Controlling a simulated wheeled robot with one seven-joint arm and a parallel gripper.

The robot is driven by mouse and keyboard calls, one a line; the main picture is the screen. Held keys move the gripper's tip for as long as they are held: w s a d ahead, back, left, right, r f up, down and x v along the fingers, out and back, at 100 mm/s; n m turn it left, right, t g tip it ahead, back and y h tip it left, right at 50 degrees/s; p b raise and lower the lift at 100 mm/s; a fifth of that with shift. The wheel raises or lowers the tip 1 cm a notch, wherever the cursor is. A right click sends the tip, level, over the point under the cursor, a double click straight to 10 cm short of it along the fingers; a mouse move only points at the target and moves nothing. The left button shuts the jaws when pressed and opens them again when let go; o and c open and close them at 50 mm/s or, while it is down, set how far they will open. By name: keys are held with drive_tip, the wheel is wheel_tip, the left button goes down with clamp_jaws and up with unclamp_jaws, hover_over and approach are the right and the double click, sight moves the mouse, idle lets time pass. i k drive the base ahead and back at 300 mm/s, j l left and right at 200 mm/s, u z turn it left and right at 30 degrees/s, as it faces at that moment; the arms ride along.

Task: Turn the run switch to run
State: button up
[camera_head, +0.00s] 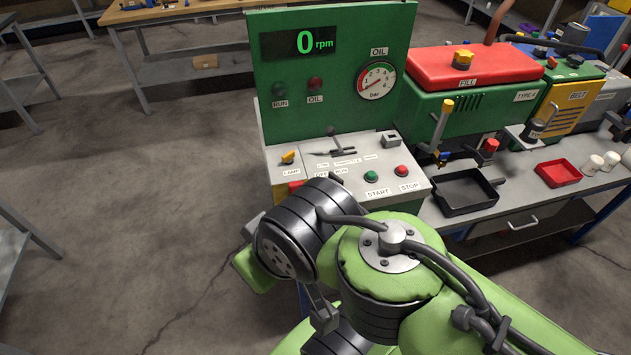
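The green control cabinet (355,120) has a grey sloping panel (352,190) in front of it. Small OFF and RUN labels (340,171) are on the panel. The switch they belong to cannot be made out, and my arm covers the panel just below them. A yellow LAMP switch (288,157) is at the panel's left, and a small red part (295,186) shows below it beside my arm. A lever in a slot (336,150) is at the back. The display (300,42) reads 0 rpm. The RUN and OIL lamps look dark. My gripper cannot be seen.
A green START button (371,176) and red STOP button (402,170) are on the panel's right. A bench to the right bears a red-topped green machine (470,85), a black tray (465,192) and a red tray (558,173). The floor at left is clear.

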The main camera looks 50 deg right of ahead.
sight(330, 175)
drive_tip(key=l+z, duration=0.2)
drive_tip(key=z, duration=1.4)
drive_tip(key=l+u, duration=0.1)
drive_tip(key=u, duration=0.3)
drive_tip(key=l+u, duration=0.1)
drive_tip(key=u, duration=0.3)
drive_tip(key=l+u, duration=0.1)
drive_tip(key=u, duration=0.35)
drive_tip(key=l+u, duration=0.15)
drive_tip(key=u, duration=0.25)
drive_tip(key=i, duration=0.05)
